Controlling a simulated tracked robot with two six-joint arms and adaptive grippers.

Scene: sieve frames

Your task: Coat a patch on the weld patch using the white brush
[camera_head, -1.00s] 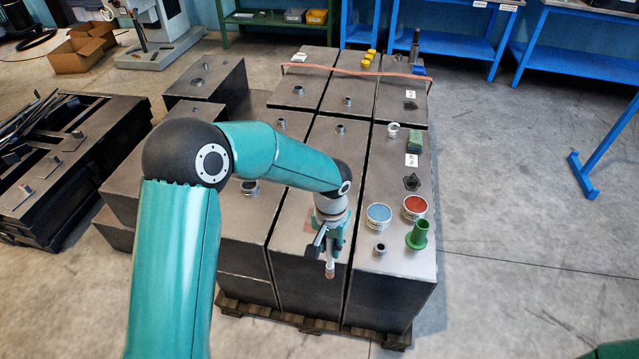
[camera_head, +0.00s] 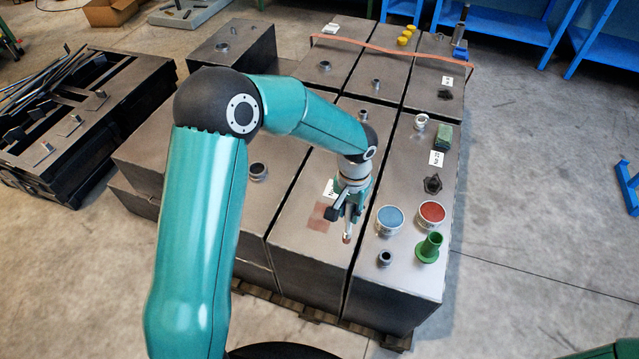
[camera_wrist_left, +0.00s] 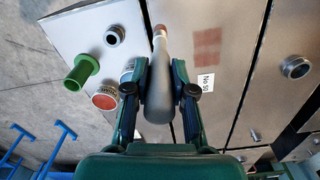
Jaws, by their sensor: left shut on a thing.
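My left gripper (camera_head: 350,212) is shut on a brush. In the left wrist view the gripper (camera_wrist_left: 160,88) grips its pale grey handle (camera_wrist_left: 158,100), with the reddish brush end pointing away. In the head view the brush tip (camera_head: 346,238) hangs over the middle front metal box, near its right edge. The weld patch, a faded reddish-brown area (camera_head: 318,224), lies on that box top left of the brush tip. It also shows in the left wrist view (camera_wrist_left: 207,47), right of the brush. I cannot tell whether the tip touches the box. My right gripper is out of view.
On the right box stand a blue-topped can (camera_head: 390,218), a red-topped can (camera_head: 431,212), a green flanged piece (camera_head: 429,247) and a metal collar (camera_head: 385,258). A "No 50" label (camera_wrist_left: 206,83) lies by the patch. Narrow gaps separate the boxes.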

